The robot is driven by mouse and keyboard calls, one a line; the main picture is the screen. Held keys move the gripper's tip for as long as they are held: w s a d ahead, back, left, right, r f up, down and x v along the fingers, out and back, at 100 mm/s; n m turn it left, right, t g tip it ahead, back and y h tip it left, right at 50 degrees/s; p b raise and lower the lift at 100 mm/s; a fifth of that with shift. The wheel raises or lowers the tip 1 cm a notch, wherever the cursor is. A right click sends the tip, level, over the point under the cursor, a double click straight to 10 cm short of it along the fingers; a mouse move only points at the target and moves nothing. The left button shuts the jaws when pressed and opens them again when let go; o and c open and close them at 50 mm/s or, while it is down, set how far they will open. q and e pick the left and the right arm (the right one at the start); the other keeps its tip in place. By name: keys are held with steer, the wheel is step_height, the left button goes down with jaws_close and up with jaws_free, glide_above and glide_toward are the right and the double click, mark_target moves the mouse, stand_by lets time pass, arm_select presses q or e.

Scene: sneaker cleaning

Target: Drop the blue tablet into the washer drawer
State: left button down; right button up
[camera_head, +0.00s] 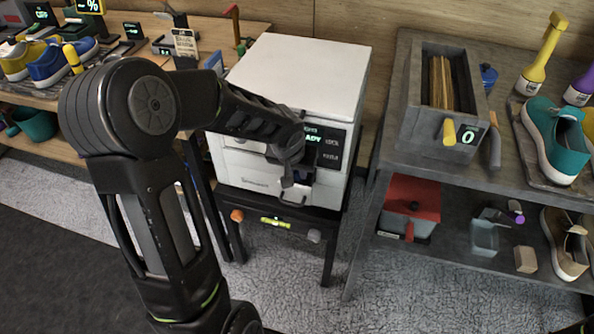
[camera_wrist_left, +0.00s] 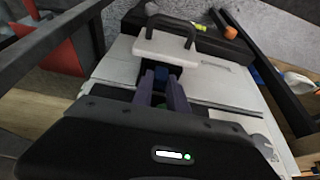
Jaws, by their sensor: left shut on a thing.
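The white washer (camera_head: 300,62) stands on a dark stand in the middle of the head view, with a lit panel on its front. My left gripper (camera_head: 288,178) is in front of the washer, pointing down. In the left wrist view its purple fingers (camera_wrist_left: 162,90) are shut on the blue tablet (camera_wrist_left: 161,76), which shows only in part. The white washer drawer (camera_wrist_left: 165,46), with a dark handle, juts out just beyond the fingertips. My gripper hides much of the drawer in the head view. My right gripper is not in view.
A grey shelf (camera_head: 395,155) on the right holds a grey bin (camera_head: 415,128), a teal sneaker (camera_head: 556,140) and a red-lidded box (camera_head: 412,198). A wooden table (camera_head: 140,70) with sneakers stands at the back left. The floor before the stand is clear.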

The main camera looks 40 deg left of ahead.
arm_select(q)
steer(key=shift+f, duration=0.1)
steer(key=c, duration=1.3)
jaws_free()
steer(key=v, duration=1.2)
steer(key=shift+p, duration=0.4)
steer(key=shift+d, duration=0.1)
